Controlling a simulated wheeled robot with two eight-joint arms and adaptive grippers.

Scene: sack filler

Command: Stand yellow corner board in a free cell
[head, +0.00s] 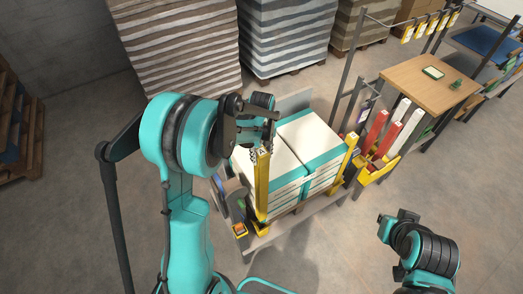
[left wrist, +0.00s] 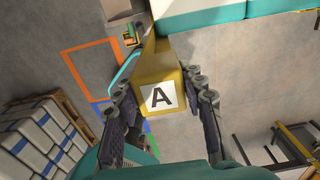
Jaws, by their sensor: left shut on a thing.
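A yellow corner board (head: 262,188) stands upright at the near left corner of the white-and-teal sack stack (head: 289,150). My left gripper (head: 264,142) is shut on its top end. In the left wrist view the fingers flank the board's top, which bears a white label with an A (left wrist: 160,97). I cannot tell whether its lower end touches anything. A second yellow board (head: 346,157) stands at the stack's right side. A yellow holder (head: 377,173) to the right holds upright red and white boards; its cells are mostly hidden. My right gripper (head: 384,222) is at the lower right, apart from these things.
A wooden table (head: 430,82) with a small green-edged item stands at the back right. Tall sack stacks (head: 178,45) line the back. A metal post frame (head: 347,75) rises behind the holder.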

